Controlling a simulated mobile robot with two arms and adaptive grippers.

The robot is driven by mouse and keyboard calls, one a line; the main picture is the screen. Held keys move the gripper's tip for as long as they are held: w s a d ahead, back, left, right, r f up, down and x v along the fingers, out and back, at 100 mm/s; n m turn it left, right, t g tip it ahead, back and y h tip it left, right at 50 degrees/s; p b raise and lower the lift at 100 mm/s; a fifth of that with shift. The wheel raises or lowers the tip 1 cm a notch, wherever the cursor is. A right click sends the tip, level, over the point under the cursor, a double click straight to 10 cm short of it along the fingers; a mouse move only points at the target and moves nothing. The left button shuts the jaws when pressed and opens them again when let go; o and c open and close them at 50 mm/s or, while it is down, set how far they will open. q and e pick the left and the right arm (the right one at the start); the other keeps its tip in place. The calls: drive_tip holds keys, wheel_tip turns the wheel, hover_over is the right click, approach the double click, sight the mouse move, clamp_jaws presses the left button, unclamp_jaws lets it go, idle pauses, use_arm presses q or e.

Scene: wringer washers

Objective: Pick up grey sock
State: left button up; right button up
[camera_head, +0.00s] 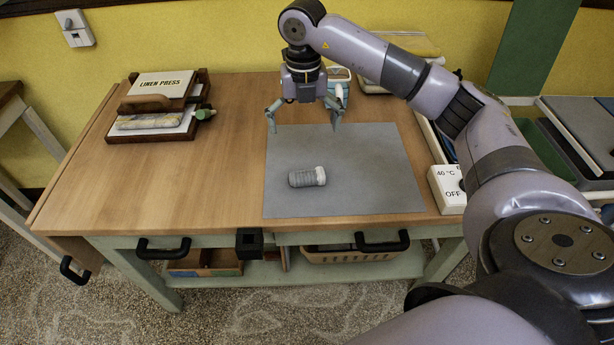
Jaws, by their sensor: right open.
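A rolled grey sock (306,177) with a paler right end lies on its side on the grey mat (383,185), left of the mat's middle. My right gripper (303,122) hangs over the far edge of the mat, with its two fingers spread wide and nothing between them. In the picture it is above the sock and apart from it. My left gripper does not show.
A linen press (162,85) with a folded cloth stands at the table's back left. A white control box (448,189) marked 40 °C and OFF is at the right edge. A blue and white item (341,76) stands behind my gripper. The wooden table top (190,177) is clear at left.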

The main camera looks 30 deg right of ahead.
drive_tip(key=p, duration=0.2)
approach(307, 173)
drive_tip(key=f, duration=0.5)
drive_tip(key=shift+w+a, duration=0.15)
drive_tip(key=shift+a, duration=0.15)
drive_tip(key=f, duration=0.1)
drive_tip(key=f+p, duration=0.1)
drive_tip(key=f, duration=0.2)
drive_tip(key=shift+s+d+f+p, duration=0.25)
drive_tip(key=shift+d+f+p, duration=0.05)
drive_tip(key=shift+f+p, duration=0.1)
drive_tip(key=shift+w+f, duration=0.1)
drive_tip(key=shift+f, duration=0.25)
drive_tip(key=c, duration=1.1)
drive_tip(key=shift+o, duration=0.2)
drive_tip(key=shift+r, duration=0.1)
